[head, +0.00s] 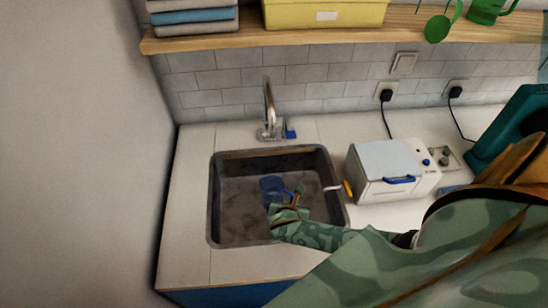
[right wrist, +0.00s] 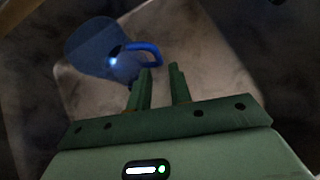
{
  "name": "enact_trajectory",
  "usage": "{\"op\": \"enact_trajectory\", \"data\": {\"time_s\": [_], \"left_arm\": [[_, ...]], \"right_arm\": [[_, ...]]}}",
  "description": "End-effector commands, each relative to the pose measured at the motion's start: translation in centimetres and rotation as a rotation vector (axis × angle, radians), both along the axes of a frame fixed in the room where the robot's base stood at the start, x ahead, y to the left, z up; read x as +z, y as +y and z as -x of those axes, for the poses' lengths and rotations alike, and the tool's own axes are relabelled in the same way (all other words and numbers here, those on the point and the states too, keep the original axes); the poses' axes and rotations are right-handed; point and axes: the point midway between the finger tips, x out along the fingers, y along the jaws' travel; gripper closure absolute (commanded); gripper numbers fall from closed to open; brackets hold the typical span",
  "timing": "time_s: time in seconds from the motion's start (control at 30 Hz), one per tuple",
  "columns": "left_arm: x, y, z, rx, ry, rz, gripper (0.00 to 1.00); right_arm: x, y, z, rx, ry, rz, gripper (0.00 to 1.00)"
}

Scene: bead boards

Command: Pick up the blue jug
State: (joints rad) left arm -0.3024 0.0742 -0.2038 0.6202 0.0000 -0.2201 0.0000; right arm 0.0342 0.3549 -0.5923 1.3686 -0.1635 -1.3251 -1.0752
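The blue jug (head: 271,187) is in the sink (head: 228,218), left of my right gripper. It is translucent, with a solid blue handle. In the right wrist view the jug (right wrist: 92,48) is at the upper left and its handle (right wrist: 148,47) curves toward the fingertips. My right gripper (head: 296,192) reaches down into the sink from the right. In the right wrist view its two fingers (right wrist: 161,68) are apart, with a clear gap between them. The handle's end is at the fingertips; whether they touch I cannot tell. My left gripper is not in view.
The sink's raised walls surround the jug and gripper. A faucet (head: 269,107) stands behind the sink. A white box-shaped appliance (head: 380,160) stands close to its right. The counter left of the sink (head: 190,185) is clear. A wooden shelf (head: 220,38) runs along the wall above.

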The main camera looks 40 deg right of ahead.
Motion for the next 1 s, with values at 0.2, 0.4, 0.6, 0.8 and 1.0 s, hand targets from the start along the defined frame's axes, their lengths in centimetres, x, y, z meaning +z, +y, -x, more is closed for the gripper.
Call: {"op": "enact_trajectory", "data": {"time_s": [0.2, 0.4, 0.6, 0.8, 1.0], "left_arm": [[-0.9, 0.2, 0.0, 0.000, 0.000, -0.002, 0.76], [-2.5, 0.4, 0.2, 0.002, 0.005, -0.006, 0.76], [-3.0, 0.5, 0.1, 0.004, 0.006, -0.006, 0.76], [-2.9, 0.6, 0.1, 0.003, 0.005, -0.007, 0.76], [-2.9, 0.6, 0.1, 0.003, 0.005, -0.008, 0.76]], "right_arm": [[-1.4, -1.0, -1.1, 0.000, -0.001, 0.001, 0.80], [-3.7, -2.7, -3.0, -0.001, 0.002, 0.001, 0.80], [-4.5, -3.4, -3.7, 0.000, 0.001, -0.001, 0.80], [-4.4, -3.4, -3.7, 0.001, 0.001, -0.001, 0.88], [-4.4, -3.4, -3.7, 0.001, 0.000, -0.001, 1.00]]}}
